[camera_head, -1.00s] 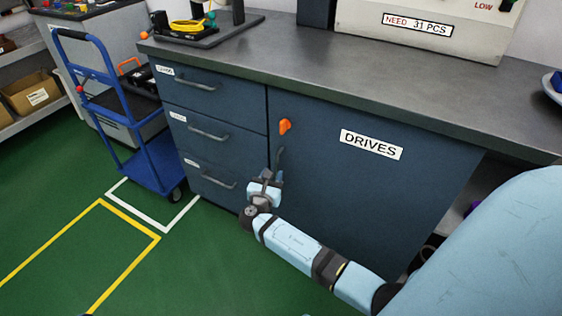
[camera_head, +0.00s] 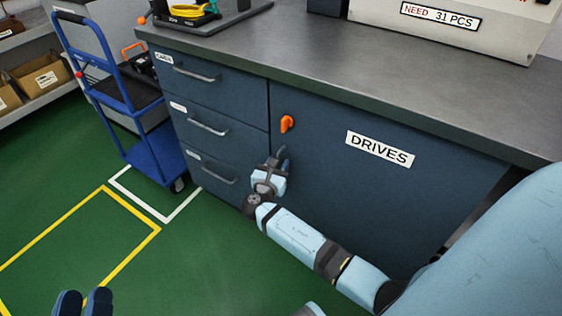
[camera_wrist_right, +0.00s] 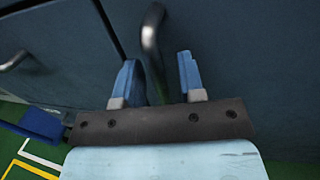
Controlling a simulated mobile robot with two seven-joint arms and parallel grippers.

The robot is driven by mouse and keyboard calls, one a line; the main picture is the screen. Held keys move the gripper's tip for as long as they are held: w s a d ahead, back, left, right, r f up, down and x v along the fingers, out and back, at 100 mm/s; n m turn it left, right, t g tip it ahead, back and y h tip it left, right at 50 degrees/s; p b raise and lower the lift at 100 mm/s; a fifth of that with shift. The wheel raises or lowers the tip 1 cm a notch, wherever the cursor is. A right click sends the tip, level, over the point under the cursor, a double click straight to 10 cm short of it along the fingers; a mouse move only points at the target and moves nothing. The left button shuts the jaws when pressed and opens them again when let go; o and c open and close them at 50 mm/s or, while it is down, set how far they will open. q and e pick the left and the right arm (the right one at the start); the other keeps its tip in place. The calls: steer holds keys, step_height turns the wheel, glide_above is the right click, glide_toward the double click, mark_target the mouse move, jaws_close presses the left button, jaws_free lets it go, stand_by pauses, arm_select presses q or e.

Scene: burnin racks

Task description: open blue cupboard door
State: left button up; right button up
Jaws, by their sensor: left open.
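The blue cupboard door (camera_head: 340,190) with the "DRIVES" label (camera_head: 380,149) is closed under the grey worktop. An orange knob (camera_head: 287,123) sits near its upper left edge. My right gripper (camera_head: 277,166) is at the door's left side, over the vertical door handle, which it mostly hides. In the right wrist view the grey handle (camera_wrist_right: 151,35) reaches down toward the gap between the spread blue fingers of my right gripper (camera_wrist_right: 160,80); contact cannot be told. My left gripper (camera_head: 83,302) is open and empty at the bottom left, above the floor.
Drawers (camera_head: 215,90) with grey handles are left of the door. A blue trolley (camera_head: 155,160) stands further left. Green floor (camera_head: 170,265) with yellow and white lines is clear in front. A box labelled "NEED 31 PCS" (camera_head: 490,38) stands on the worktop (camera_head: 350,65).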

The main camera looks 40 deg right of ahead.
stand_by(0.3)
jaws_close()
